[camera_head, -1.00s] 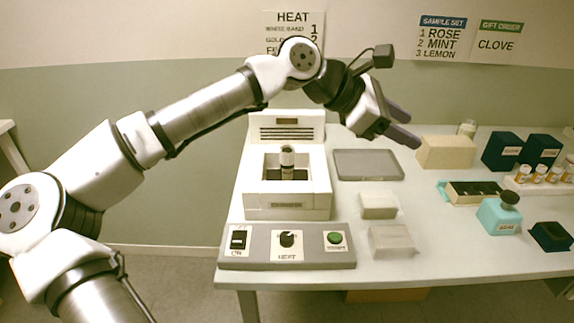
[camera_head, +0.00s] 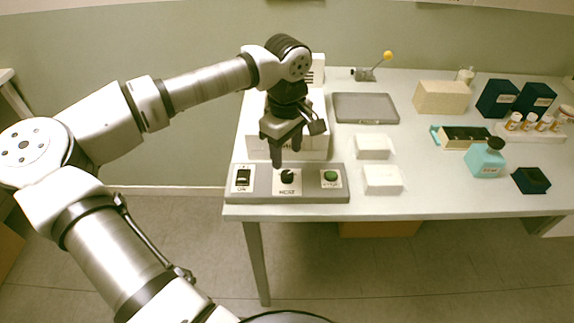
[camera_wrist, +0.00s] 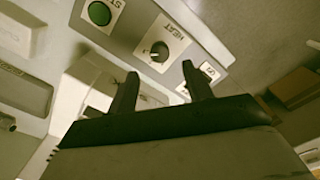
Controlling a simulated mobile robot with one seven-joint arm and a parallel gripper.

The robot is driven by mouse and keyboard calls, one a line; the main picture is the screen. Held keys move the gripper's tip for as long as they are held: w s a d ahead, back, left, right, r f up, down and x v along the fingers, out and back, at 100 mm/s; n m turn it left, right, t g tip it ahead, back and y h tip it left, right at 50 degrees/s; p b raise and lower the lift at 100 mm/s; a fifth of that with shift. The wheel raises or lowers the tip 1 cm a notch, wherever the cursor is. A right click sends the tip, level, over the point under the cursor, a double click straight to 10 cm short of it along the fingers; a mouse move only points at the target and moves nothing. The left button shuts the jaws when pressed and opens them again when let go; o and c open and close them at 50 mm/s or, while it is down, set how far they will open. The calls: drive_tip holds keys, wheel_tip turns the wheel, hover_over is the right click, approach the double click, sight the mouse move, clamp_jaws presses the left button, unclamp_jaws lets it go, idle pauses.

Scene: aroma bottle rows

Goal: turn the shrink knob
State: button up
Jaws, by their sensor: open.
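The black round knob (camera_head: 287,176) sits in the middle of the grey control panel (camera_head: 262,184) at the table's front left edge. In the wrist view the knob (camera_wrist: 159,51) is on a pale plate marked HEAT. My gripper (camera_head: 286,157) points down above and slightly behind the knob in the head view. In the wrist view my gripper's two fingers (camera_wrist: 160,70) are spread apart with nothing between them, and the knob shows beyond the gap. The fingers appear apart from the knob.
A black rocker switch (camera_head: 243,178) is left of the knob and a green button (camera_head: 331,175) is right of it. The white machine (camera_head: 317,144) stands just behind the panel, partly hidden by my gripper. White blocks (camera_head: 383,179) lie to the right.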

sight(287, 174)
wheel_tip(287, 174, down, 6)
drive_tip(key=shift+f+p, duration=0.25)
drive_tip(key=shift+p, duration=0.35)
drive_tip(key=c, duration=1)
